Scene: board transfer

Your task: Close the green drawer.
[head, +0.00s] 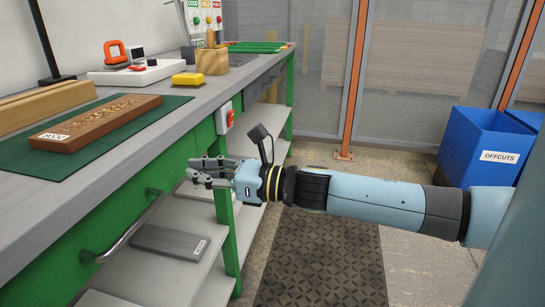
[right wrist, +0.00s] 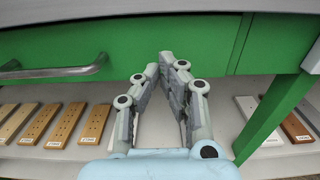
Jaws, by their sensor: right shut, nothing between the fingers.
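The green drawer (head: 165,185) is a flat green front under the grey bench top, with a metal bar handle (head: 128,232). In the right wrist view the drawer front (right wrist: 130,40) fills the upper middle, with the handle (right wrist: 60,70) at left. A dark seam edges it at right. I cannot tell how far it stands out. My right gripper (head: 200,173) is shut and empty, to the right of the handle. In the right wrist view its fingertips (right wrist: 172,60) point at the drawer front; whether they touch it is unclear. My left gripper is not in view.
The bench top holds a brown board (head: 98,122) on a green mat (head: 20,160), and a yellow block (head: 187,79). A red switch (head: 229,117) is on the bench front. A grey board (head: 170,242) lies on the shelf below. A blue offcuts bin (head: 485,140) stands at right.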

